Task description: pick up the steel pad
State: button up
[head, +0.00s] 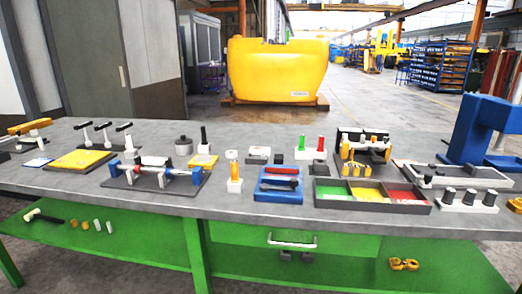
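I cannot single out the steel pad with certainty at this size. A small dark grey block (279,158) lies on the grey workbench (140,202), near its middle. Just left of it is a low white block with a grey top (257,155). A squat round grey metal piece (183,146) stands farther left, towards the back of the bench. Any of these small grey pieces may be the pad. My gripper is not in view.
A blue tray (280,197) and a tray with green, yellow and red compartments (430,208) lie near the front edge. A fixture with blue clamps (140,183) stands left, a blue press (480,125) right. Small bare patches separate the objects.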

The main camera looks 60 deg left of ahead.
aim_at(253, 149)
jog(key=u, duration=0.4)
jog(key=i, duration=0.65)
jog(key=u, duration=0.6)
